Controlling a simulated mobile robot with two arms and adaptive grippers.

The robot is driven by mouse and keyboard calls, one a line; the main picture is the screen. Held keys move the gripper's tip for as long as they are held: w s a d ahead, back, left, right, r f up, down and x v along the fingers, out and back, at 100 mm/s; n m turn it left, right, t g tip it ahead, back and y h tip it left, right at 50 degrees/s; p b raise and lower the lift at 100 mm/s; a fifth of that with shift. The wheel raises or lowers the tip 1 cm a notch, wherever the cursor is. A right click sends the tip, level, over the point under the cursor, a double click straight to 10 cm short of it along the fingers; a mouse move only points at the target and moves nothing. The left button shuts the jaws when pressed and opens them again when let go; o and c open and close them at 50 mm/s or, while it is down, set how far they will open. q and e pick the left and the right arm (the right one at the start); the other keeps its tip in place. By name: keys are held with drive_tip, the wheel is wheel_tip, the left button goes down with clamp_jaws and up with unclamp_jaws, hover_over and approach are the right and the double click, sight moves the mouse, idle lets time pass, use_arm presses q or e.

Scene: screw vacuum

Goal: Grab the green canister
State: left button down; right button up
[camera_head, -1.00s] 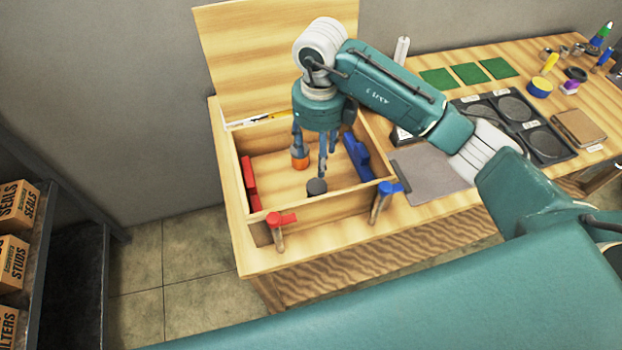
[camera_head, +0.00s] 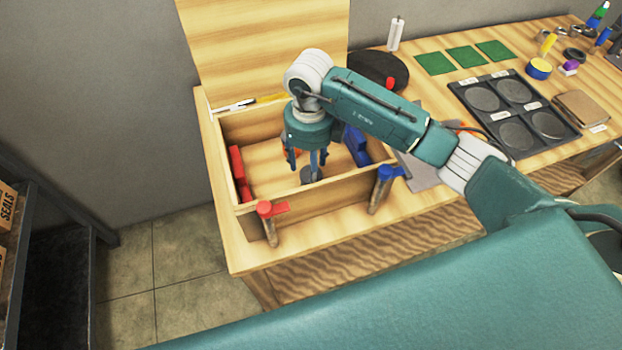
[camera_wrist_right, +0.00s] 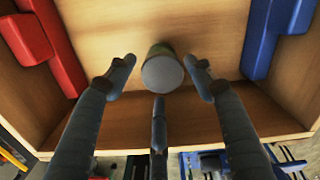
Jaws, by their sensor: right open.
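A canister (camera_wrist_right: 162,70) with a pale grey round end and a greenish side stands in the wooden box, between the fingers in the right wrist view. In the head view its dark grey top (camera_head: 310,175) shows near the box's front wall, partly hidden by my fingers. My right gripper (camera_head: 306,164) points down into the box, open, with its fingers spread around the canister. In the right wrist view the gripper (camera_wrist_right: 160,82) has fingers on both sides and one below, with gaps to the canister. My left gripper is not in view.
The wooden box (camera_head: 325,198) has an open lid (camera_head: 265,50) standing behind. Inside are red blocks (camera_head: 238,172) at left and a blue block (camera_head: 356,146) at right. Red (camera_head: 266,209) and blue (camera_head: 388,173) clamp handles stand at the front. A black tray (camera_head: 515,118) lies right.

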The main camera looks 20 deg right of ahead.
drive_tip(key=shift+f, duration=0.35)
drive_tip(key=f+p, duration=0.1)
drive_tip(key=f, duration=0.2)
drive_tip(key=f+p, duration=0.1)
drive_tip(key=f, duration=0.1)
drive_tip(key=shift+s+d+p, duration=0.15)
drive_tip(key=shift+s+p, duration=0.1)
drive_tip(key=shift+p, duration=0.05)
drive_tip(key=shift+f, duration=0.25)
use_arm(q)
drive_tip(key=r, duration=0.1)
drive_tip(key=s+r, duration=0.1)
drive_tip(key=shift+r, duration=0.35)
use_arm(e)
drive_tip(key=c, duration=1)
